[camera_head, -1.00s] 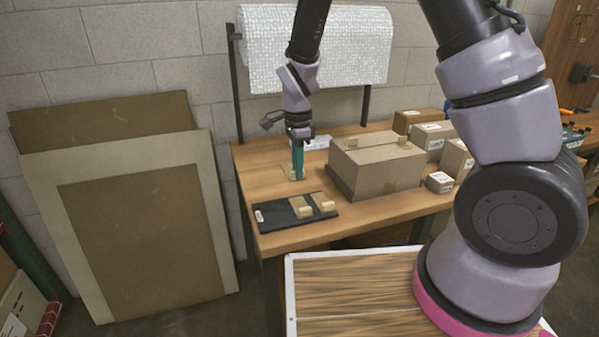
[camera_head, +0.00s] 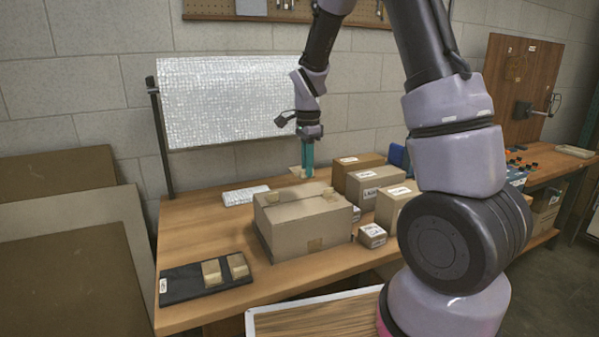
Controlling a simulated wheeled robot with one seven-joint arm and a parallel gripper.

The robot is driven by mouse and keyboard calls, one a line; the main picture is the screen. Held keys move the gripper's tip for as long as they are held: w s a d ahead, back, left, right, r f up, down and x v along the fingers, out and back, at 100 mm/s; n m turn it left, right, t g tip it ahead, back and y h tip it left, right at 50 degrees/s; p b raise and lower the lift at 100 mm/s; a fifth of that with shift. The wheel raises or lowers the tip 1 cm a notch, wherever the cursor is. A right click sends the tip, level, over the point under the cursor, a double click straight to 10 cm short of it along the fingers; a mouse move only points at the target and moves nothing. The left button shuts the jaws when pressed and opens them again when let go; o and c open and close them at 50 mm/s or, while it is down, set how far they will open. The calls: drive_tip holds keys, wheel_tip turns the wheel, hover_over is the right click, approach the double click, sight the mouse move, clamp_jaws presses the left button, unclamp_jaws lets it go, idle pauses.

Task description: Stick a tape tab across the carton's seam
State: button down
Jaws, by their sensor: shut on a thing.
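The carton (camera_head: 290,231) is a closed brown box on the workbench. Small tan pieces show at the left (camera_head: 272,197) and right (camera_head: 328,193) of its top, and another patch is on its front face. My gripper (camera_head: 307,174) has teal fingers pointing down, and is shut on a small tan tape tab (camera_head: 297,171). It appears above and behind the carton's top; the exact gap cannot be told. Two more tan tabs, one on the left (camera_head: 211,273) and one on the right (camera_head: 238,266), sit on a black mat (camera_head: 186,281) at the front left.
Several smaller boxes stand right of the carton, including a tall brown one (camera_head: 353,183) and a small one (camera_head: 372,236). A bubble-wrap roll (camera_head: 225,100) hangs behind the bench. A white pack (camera_head: 245,195) lies behind the carton.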

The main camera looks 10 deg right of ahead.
drive_tip(key=shift+f, duration=4)
drive_tip(key=shift+f, duration=0.5)
drive_tip(key=c, duration=0.8)
unclamp_jaws()
drive_tip(key=shift+o, duration=0.2)
wheel_tip(320, 180, up, 11)
drive_tip(key=shift+f, duration=0.2)
wheel_tip(320, 180, up, 7)
drive_tip(key=n+t+y, duration=0.1)
drive_tip(key=n, duration=0.1)
hover_over(307, 205)
drive_tip(key=s+d, duration=0.2)
drive_tip(key=s, duration=0.1)
drive_tip(key=s+d+r+n+t, duration=0.1)
drive_tip(key=s+r+n+t, duration=0.2)
drive_tip(key=s+r+n, duration=0.2)
drive_tip(key=s+d+r+n+t+y, duration=0.1)
drive_tip(key=s+d+r+n+t, duration=0.1)
drive_tip(key=s+r, duration=0.6)
drive_tip(key=s+n+t, duration=0.1)
drive_tip(key=s+n, duration=0.1)
drive_tip(key=s, duration=0.4)
drive_tip(key=shift+r+n, duration=0.35)
drive_tip(key=shift+n, duration=0.05)
